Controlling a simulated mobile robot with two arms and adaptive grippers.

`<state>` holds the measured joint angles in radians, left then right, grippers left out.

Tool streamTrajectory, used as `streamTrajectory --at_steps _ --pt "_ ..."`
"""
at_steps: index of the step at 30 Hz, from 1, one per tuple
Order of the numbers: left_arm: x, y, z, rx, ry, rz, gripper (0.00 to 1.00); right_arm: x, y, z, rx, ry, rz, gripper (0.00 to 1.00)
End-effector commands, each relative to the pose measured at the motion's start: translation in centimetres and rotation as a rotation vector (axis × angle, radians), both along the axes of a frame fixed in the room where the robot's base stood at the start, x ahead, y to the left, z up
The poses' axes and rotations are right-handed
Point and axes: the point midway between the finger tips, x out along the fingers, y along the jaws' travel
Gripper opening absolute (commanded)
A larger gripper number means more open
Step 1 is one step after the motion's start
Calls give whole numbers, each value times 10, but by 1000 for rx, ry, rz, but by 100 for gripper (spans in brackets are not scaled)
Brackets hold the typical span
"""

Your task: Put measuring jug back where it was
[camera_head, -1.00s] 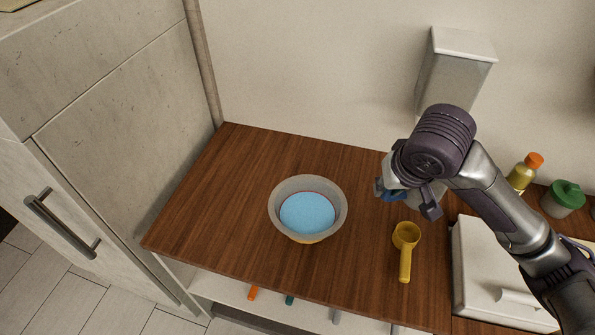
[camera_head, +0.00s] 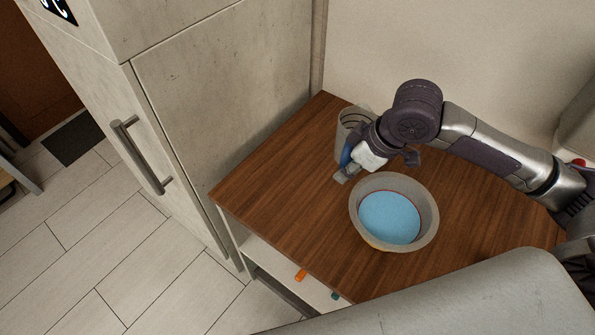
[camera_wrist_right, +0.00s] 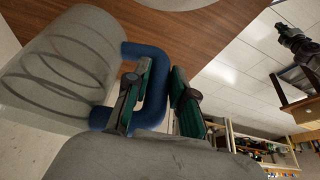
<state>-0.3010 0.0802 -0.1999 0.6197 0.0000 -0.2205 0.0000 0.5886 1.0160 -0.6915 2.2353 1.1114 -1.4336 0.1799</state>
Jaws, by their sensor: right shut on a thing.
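The measuring jug (camera_head: 349,128) is a clear grey cup with dark ring lines and a blue handle. It is at the back left of the wooden counter, near the tall cabinet. My right gripper (camera_head: 375,163) is shut on the blue handle, left of and behind the bowl. In the right wrist view, the jug (camera_wrist_right: 62,72) lies left of the fingers, and its handle (camera_wrist_right: 155,88) passes between the green-padded fingers (camera_wrist_right: 160,95). I cannot tell whether the jug's base touches the counter. My left gripper is not in view.
A grey bowl (camera_head: 428,225) with a light blue inside stands on the wooden counter (camera_head: 290,185), just in front of my right gripper. A tall grey cabinet (camera_head: 215,80) borders the counter on the left. The counter's front left is clear.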

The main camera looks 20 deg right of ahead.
Motion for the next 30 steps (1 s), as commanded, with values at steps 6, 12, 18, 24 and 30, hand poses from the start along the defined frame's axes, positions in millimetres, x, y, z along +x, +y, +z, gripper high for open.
streamTrajectory --at_steps 6,12,18,24,30 --pt "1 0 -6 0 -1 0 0 4 6 -18 6 -4 120 0" --pt "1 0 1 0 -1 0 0 37 37 -42 6 -3 121 0" --pt "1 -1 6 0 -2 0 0 67 65 -67 2 -4 120 0" --pt "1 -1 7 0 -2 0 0 80 75 -80 0 -5 118 0" --pt "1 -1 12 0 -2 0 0 80 76 -106 -2 -1 118 0"
